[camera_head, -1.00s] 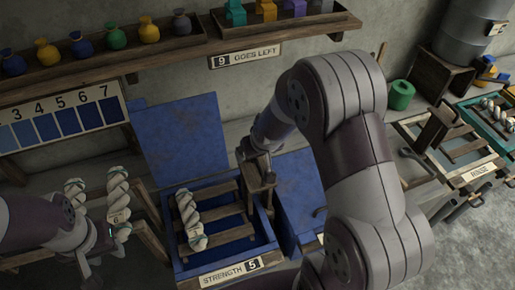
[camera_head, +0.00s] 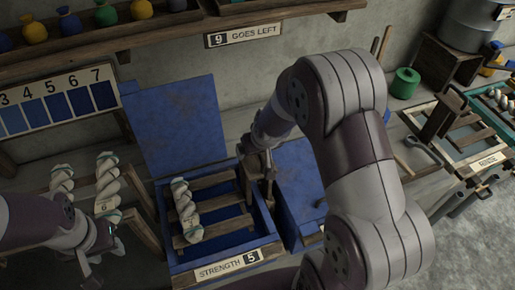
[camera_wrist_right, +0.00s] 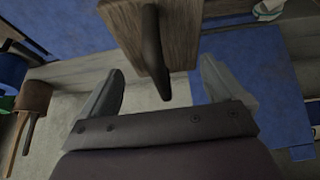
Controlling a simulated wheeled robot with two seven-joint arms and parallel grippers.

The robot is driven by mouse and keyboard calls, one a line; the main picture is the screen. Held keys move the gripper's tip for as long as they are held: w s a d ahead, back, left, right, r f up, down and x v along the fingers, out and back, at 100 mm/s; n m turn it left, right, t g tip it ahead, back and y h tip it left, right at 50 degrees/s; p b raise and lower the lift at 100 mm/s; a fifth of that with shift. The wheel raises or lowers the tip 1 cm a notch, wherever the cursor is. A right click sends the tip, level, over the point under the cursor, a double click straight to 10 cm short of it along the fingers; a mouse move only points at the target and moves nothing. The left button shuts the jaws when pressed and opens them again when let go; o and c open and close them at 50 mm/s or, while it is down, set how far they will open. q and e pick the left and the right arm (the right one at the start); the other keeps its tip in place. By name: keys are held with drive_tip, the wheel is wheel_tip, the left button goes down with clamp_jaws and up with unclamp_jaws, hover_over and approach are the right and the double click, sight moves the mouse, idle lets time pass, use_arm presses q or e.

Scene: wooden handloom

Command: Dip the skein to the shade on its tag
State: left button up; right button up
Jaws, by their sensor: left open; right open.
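A white twisted skein (camera_head: 186,210) lies across the wooden bars in the blue vat (camera_head: 268,232), whose front plate reads "STRENGTH 5". Another skein (camera_head: 107,180) with a tag reading 6 hangs at the left rack, beside a further skein (camera_head: 62,178). My left gripper (camera_head: 92,268) is open and empty, low in front of the rack. My right gripper (camera_head: 256,152) is at the upright wooden block (camera_head: 258,178) on the vat's right side. In the right wrist view my right gripper (camera_wrist_right: 165,90) is open; the wooden block (camera_wrist_right: 180,30) and its dark peg (camera_wrist_right: 152,60) show between the fingers, not visibly gripped.
A shade board (camera_head: 60,98) with numbered blue swatches hangs at left. A shelf (camera_head: 130,37) above holds dye bags. A "RINSE" tray (camera_head: 480,168) is at right, with a green roll (camera_head: 405,82) behind. My right arm hides much of the middle.

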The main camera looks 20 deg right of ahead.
drive_tip(key=c, duration=1.5)
drive_tip(key=shift+a, duration=0.1)
clamp_jaws()
wheel_tip(320, 180, down, 19)
drive_tip(key=b, duration=1.7)
drive_tip(key=shift+r+b, duration=0.15)
drive_tip(key=shift+b, duration=0.25)
drive_tip(key=shift+s+r, duration=0.15)
drive_tip(key=shift+s, duration=0.1)
idle(0.7)
